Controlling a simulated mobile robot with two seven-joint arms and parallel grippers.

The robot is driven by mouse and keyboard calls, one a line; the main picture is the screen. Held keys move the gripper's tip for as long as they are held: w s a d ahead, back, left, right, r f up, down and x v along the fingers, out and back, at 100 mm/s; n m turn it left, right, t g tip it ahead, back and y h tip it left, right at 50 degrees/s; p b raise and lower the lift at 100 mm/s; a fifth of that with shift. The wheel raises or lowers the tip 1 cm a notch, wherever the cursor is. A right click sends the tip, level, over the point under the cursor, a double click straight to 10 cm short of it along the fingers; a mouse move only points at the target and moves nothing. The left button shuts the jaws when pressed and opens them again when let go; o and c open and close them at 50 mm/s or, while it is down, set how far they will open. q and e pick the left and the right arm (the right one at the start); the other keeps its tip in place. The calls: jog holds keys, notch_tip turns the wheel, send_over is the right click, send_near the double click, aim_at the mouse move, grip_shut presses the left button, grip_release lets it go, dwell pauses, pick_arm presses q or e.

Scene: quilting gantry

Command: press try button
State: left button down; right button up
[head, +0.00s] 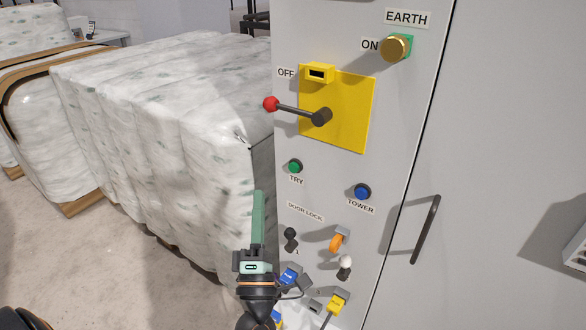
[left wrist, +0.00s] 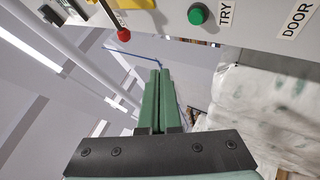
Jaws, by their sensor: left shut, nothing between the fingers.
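The try button (head: 295,166) is a round green button on the front of the grey control cabinet, with the label TRY under it. It also shows at the top of the left wrist view (left wrist: 198,14). My left gripper (head: 258,194) has green fingers, shut with nothing between them. It points up, in front of the cabinet's left edge, below and to the left of the button in the head view. The fingertips are apart from the button. My right gripper is not clearly in view.
A yellow plate (head: 350,120) with a red-knobbed lever (head: 271,104) is above the button. A blue TOWER button (head: 362,191) is to the right. Door-lock keys and knobs, such as an orange one (head: 336,243), are below. Wrapped bales (head: 170,130) stand left.

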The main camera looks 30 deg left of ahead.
aim_at(294, 167)
pick_arm(q)
jog(key=w+b, duration=0.1)
jog(key=w, duration=0.7)
jog(key=shift+w+d+b, duration=0.15)
jog(key=shift+d+b, duration=0.2)
pick_arm(e)
jog(key=shift+w+a+f, duration=0.35)
jog(key=shift+w+a, duration=0.05)
jog(key=shift+a, duration=0.2)
jog(key=shift+d, duration=0.15)
jog(key=shift+s+f, duration=0.2)
jog(key=shift+s, duration=0.1)
jog(key=shift+w+r, duration=0.15)
jog(key=shift+w, duration=0.15)
dwell(0.3)
pick_arm(q)
jog(key=shift+w, duration=0.4)
jog(key=shift+w, duration=0.15)
pick_arm(e)
jog(key=shift+s+f, duration=0.3)
